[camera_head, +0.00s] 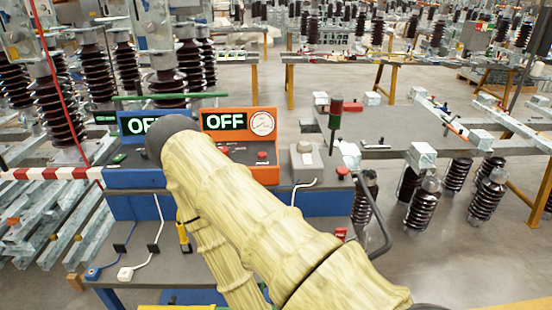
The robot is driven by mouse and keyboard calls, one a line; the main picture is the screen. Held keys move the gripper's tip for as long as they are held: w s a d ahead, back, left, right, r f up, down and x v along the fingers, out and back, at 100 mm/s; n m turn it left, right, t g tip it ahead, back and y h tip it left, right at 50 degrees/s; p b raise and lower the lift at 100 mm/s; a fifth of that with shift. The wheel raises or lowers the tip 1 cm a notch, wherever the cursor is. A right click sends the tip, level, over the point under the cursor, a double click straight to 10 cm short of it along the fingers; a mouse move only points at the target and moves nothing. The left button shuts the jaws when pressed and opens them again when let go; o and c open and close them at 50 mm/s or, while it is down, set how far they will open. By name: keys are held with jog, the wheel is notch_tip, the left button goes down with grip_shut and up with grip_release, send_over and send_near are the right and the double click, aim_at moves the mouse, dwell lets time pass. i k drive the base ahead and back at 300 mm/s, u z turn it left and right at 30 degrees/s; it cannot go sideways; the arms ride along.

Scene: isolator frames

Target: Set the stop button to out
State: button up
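Several red buttons show, and I cannot tell which is the stop button. One red button (262,156) is on the sloped front of the orange panel (235,137) with an "OFF" display. Another red button (342,171) stands at the bench's right edge. Whether either is in or out is too small to tell. My arm in its pale yellow sleeve crosses the lower middle and reaches toward the blue panel (131,127) left of the orange one. Its dark rounded end covers part of that panel's display. My gripper is hidden behind the arm, and so is part of the bench.
A grey box (306,163) with a cable stands right of the orange panel. A red-white barrier (45,174) runs at left. Ribbed insulators (420,206) stand at right, with open floor beyond.

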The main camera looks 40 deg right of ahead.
aim_at(343, 171)
jog(key=u, duration=0.3)
jog(key=k, duration=1.1)
jog(key=z, duration=1.55)
jog(key=i, duration=0.25)
jog(key=z, duration=0.15)
